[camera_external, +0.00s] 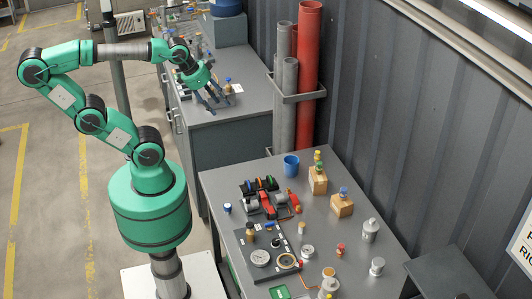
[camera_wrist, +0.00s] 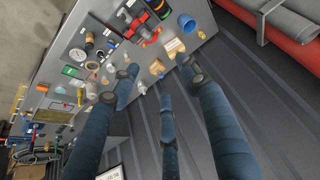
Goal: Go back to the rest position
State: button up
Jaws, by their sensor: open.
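My gripper (camera_external: 216,98) is open and its dark fingers appear empty. In the external view it overlaps the back workbench (camera_external: 232,116), with my green arm arched out to the left and over to it. Its exact height over that bench is hard to tell. In the wrist view the spread blue-grey fingers of my gripper (camera_wrist: 160,82) reach up into the picture, with nothing between them. The front workbench (camera_external: 225,184) with the pump parts stands well apart from the gripper.
A blue cup (camera_external: 291,165), wooden blocks (camera_external: 318,181), a red-and-grey pump (camera_external: 268,205), a gauge panel (camera_external: 262,241) and several fittings are on the front bench. Red and grey pipes (camera_external: 308,50) stand in a wall rack. The floor left of my base is clear.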

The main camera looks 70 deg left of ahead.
notch_tip(320, 180, down, 13)
jog(key=b, duration=1.2)
jog(key=shift+f, duration=0.2)
jog(key=shift+o, duration=0.2)
